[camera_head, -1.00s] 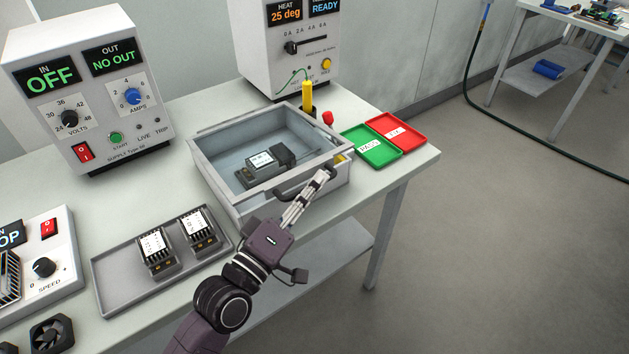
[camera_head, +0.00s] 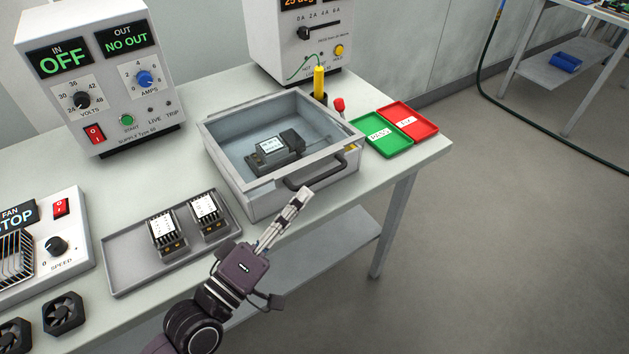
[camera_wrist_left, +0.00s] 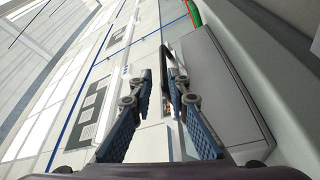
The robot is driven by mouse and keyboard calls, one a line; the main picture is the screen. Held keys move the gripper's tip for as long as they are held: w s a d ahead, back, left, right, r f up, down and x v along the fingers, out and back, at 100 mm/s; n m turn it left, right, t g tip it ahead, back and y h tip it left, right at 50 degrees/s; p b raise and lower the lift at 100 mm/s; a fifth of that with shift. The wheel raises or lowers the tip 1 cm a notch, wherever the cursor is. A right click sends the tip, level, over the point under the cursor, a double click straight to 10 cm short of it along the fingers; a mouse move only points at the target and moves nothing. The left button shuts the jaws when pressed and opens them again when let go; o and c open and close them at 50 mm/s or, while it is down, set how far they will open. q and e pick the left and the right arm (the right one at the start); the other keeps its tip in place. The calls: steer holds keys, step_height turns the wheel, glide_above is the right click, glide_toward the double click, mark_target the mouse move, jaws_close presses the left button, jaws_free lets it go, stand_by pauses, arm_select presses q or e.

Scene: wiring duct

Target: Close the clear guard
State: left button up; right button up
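The clear guard is a see-through lid in a grey frame (camera_head: 228,159) lying on top of the grey test box, and looks flat on its rim. Its dark curved handle (camera_head: 329,172) is at the front edge. A black device with a white label (camera_head: 272,148) lies inside, visible through the guard. My left gripper (camera_head: 302,194) is just in front of the box, below the handle and apart from it. My right gripper is not in view.
A grey tray (camera_head: 126,274) with two labelled devices is left of the gripper. A green tray (camera_head: 376,150) and a red tray (camera_head: 425,131) lie right of the box. A yellow probe (camera_head: 319,82) stands behind it. Power supply and fan units stand at left.

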arm_select(q)
steer(key=v, duration=0.3)
steer(key=shift+s+a, duration=0.25)
stand_by(0.4)
